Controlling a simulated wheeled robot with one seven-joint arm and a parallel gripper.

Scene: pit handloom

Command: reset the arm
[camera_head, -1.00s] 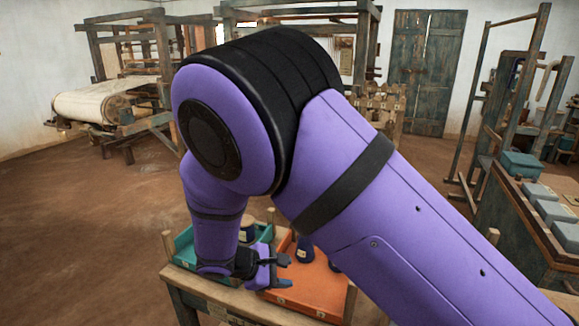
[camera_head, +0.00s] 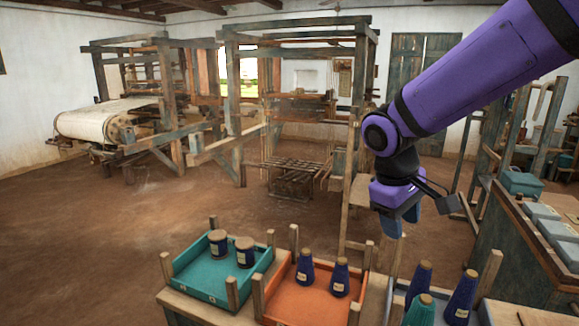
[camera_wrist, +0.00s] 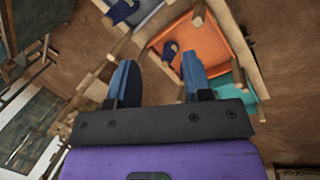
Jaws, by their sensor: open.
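My purple arm reaches in from the upper right in the head view. My gripper (camera_head: 405,215) hangs in the air above and behind the right part of the table with the trays. In the wrist view my gripper (camera_wrist: 158,80) has its two blue fingers apart, with nothing between them. An orange tray (camera_wrist: 205,45) shows beyond and below the fingers, with a dark blue cone (camera_wrist: 169,50) in it. The gripper touches none of the trays or cones.
A teal tray (camera_head: 205,290) holds two dark spools (camera_head: 245,252). The orange tray (camera_head: 310,305) holds two blue cones (camera_head: 305,267). More cones (camera_head: 460,297) stand at the right. Wooden looms (camera_head: 290,100) stand behind. A bench (camera_head: 530,240) is at the right. The floor at left is clear.

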